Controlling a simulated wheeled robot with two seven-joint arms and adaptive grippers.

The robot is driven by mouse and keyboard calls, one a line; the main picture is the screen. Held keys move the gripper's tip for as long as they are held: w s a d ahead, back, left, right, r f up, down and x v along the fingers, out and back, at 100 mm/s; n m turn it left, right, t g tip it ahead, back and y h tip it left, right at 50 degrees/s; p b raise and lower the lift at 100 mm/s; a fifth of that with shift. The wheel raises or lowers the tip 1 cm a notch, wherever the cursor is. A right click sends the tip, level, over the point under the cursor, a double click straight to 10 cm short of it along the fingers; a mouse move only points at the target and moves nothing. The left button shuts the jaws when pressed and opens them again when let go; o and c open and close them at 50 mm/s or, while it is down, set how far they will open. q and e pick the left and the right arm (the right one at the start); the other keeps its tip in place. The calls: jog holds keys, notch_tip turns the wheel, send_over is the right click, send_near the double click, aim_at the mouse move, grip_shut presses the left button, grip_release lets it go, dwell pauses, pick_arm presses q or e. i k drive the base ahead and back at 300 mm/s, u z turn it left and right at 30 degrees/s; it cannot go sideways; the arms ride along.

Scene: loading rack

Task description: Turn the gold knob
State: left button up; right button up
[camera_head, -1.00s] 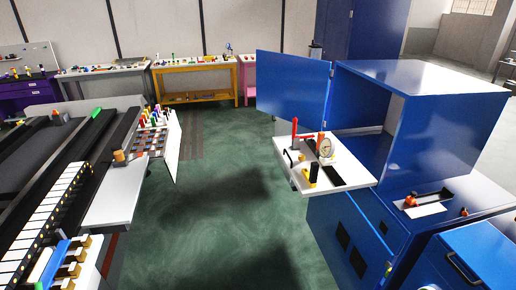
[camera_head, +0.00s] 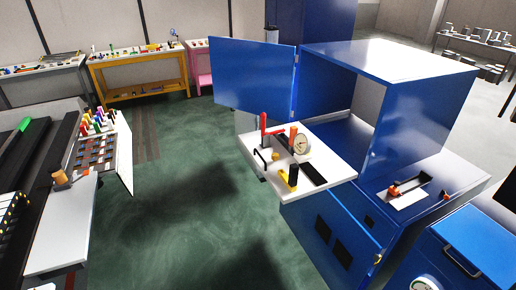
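Neither of my grippers is in view, and nothing is seen touching either knob.
The blue cabinet (camera_head: 420,115) has its upper door (camera_head: 254,78) open. Green floor (camera_head: 170,215) lies clear between shelf and cabinet. A yellow bench (camera_head: 140,90) stands behind.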

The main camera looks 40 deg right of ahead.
aim_at(275, 156)
jog(key=z, duration=0.3)
jog(key=i, duration=0.65)
jog(key=z, duration=0.5)
